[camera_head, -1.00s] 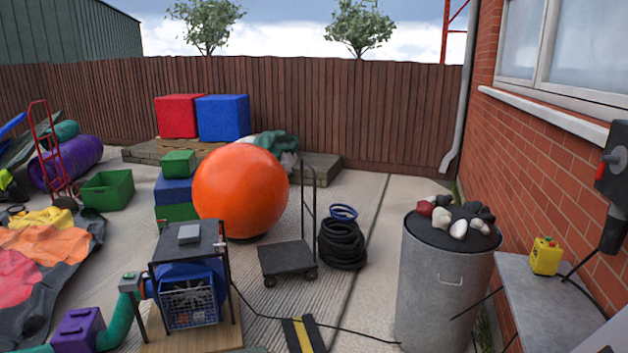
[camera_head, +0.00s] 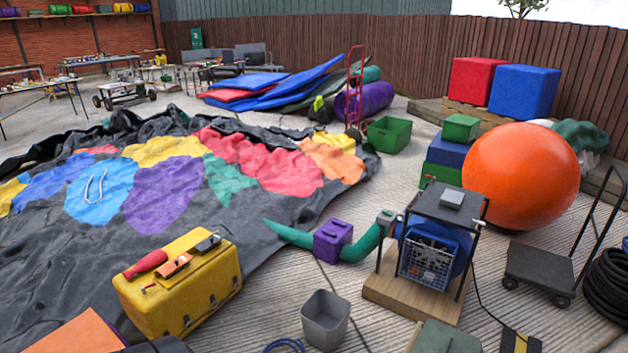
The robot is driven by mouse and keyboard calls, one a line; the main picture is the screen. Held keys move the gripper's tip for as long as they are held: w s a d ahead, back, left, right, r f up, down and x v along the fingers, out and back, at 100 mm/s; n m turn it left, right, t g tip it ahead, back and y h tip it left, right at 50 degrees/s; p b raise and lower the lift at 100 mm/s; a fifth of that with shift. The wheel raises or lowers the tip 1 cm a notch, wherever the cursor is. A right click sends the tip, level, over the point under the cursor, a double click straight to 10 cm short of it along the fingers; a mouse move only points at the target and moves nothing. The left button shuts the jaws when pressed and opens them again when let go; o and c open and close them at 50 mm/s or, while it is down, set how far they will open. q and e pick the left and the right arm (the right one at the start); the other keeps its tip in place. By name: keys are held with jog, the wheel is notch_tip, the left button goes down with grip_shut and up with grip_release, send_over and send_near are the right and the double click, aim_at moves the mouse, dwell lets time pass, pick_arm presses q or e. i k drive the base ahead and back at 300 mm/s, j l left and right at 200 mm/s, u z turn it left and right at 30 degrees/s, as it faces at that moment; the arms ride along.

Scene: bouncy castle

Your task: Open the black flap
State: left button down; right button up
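I cannot single out a black flap for certain. A deflated bouncy castle (camera_head: 245,214) of black sheet with coloured patches lies crumpled on the ground at left and centre. A pair of pale handle-like loops lies on its light blue patch. A green tube (camera_head: 290,234) runs from its edge through a purple box (camera_head: 332,241) to a blue blower (camera_head: 428,247) inside a black frame on a wooden board. Neither of my grippers is in view.
A yellow toolbox (camera_head: 182,287) with tools on top stands at the front left, and a grey bin (camera_head: 325,319) beside it. An orange ball (camera_head: 520,176), a flat trolley (camera_head: 540,270) and a black hose coil (camera_head: 607,286) stand at right.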

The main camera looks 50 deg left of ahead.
aim_at(217, 237)
jog(key=u, duration=2.35)
jog(key=i+l+u, duration=0.15)
jog(key=i, duration=0.8)
